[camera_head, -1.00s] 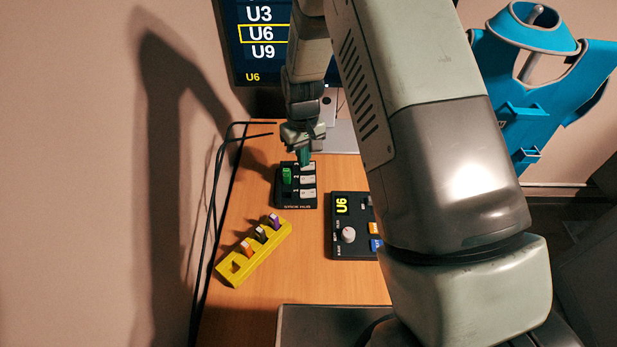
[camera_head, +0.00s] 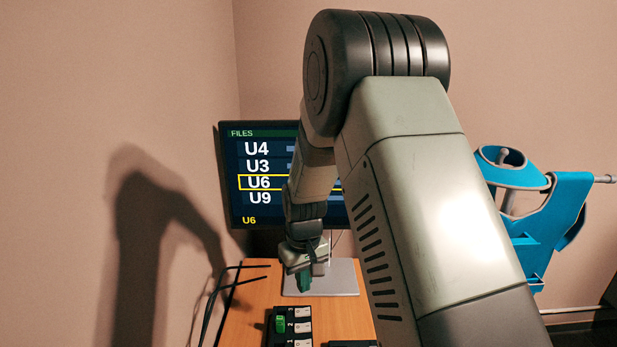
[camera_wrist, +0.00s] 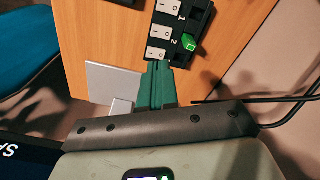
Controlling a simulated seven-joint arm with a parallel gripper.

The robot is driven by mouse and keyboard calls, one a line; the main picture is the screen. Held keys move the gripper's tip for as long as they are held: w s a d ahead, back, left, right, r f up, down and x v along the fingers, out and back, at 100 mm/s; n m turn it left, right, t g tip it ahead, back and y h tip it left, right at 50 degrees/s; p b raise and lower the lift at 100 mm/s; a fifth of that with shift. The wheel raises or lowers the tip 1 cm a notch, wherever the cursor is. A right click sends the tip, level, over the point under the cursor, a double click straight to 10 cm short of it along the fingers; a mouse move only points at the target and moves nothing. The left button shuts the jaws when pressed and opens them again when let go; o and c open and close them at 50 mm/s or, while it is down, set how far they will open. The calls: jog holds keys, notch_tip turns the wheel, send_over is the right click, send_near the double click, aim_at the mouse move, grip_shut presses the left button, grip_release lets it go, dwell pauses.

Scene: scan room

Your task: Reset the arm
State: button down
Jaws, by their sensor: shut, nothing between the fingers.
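My gripper (camera_head: 303,281) is shut and empty, with its green fingers pointing down over the far part of the desk, in front of the monitor stand. In the wrist view the shut fingers (camera_wrist: 158,73) appear together, near the end of the black hub (camera_wrist: 203,15). The hub also shows at the bottom of the head view (camera_head: 271,338), with a green plug (camera_head: 280,323) standing in it and white numbered switches beside it. The green plug shows in the wrist view (camera_wrist: 188,42). My gripper is apart from the hub.
A monitor (camera_head: 262,209) lists files, with U6 framed in yellow. Its grey stand (camera_head: 335,279) is on the desk (camera_head: 340,317). Black cables (camera_head: 225,288) run along the left edge. A blue vest-like item (camera_head: 545,225) hangs at right.

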jog(key=s+d+r+m+t, duration=0.1)
jog(key=s+d+r, duration=0.15)
jog(key=r, duration=0.45)
jog(key=s+d+r+t, duration=0.1)
jog(key=s+d+r, duration=0.1)
jog(key=s+r, duration=0.35)
jog(key=s+d+r+m, duration=0.1)
jog(key=s+d+r, duration=0.15)
jog(key=r, duration=0.55)
jog(key=s+d+r+m+t, duration=0.1)
jog(key=s+d+r, duration=0.1)
jog(key=s, duration=0.6)
jog(key=s+d+r+m+t, duration=0.2)
jog(key=s+d+r, duration=0.1)
jog(key=s, duration=0.6)
jog(key=shift+d+r, duration=0.15)
jog(key=shift+r, duration=0.75)
